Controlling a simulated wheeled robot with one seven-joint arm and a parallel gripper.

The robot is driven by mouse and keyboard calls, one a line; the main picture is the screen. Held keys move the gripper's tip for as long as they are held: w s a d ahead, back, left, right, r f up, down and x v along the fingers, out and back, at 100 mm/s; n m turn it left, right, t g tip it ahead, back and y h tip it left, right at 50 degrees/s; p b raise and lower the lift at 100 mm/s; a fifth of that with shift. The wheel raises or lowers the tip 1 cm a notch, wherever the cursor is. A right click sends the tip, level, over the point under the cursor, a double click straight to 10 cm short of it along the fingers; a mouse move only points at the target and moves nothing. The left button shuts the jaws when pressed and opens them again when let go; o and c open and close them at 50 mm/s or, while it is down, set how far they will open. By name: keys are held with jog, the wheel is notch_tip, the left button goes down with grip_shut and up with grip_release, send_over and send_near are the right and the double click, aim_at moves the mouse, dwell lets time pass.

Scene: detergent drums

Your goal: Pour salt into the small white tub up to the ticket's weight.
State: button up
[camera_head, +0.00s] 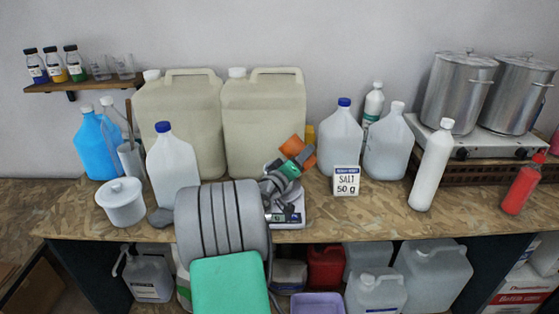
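The ticket (346,181) stands on the bench and reads "SALT 50 g". My gripper (296,160) is above the scale (293,212), at an orange container (293,146) that is tilted. It appears shut on the container, but its fingertips are mostly hidden. My arm covers much of the scale, and its reading is too small to make out. No small white tub shows on the visible part of the scale. A round white tub with a knobbed lid (121,204) stands at the bench's left. No salt stream can be made out.
Two large beige drums (180,120) (265,120) stand behind my arm. White jugs (172,165) (340,140) flank it. A white bottle (433,165), steel pots (457,90) and a red bottle (521,188) are at right. The bench (385,222) is clear around its front right.

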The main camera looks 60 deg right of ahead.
jog(key=shift+f+n+p, duration=0.15)
jog(key=shift+n+p, duration=1)
jog(key=shift+p, duration=0.25)
jog(key=shift+f+n+p, duration=0.15)
jog(key=shift+n+p, duration=1)
jog(key=shift+p, duration=0.2)
jog(key=shift+w+r+n+p, duration=0.2)
jog(key=shift+r+n+p, duration=0.3)
jog(key=shift+n+p, duration=0.2)
jog(key=shift+w+f+n+t, duration=0.2)
jog(key=shift+f+n+t, duration=0.1)
jog(key=shift+n, duration=0.5)
jog(key=shift+w+r+n+p, duration=0.4)
jog(key=shift+n+p, duration=0.25)
jog(key=shift+n, duration=0.35)
jog(key=shift+w+r+n, duration=0.25)
jog(key=shift+n, duration=0.35)
jog(key=shift+w+r+n, duration=0.2)
jog(key=shift+r+n, duration=0.05)
jog(key=shift+n, duration=0.35)
dwell(0.7)
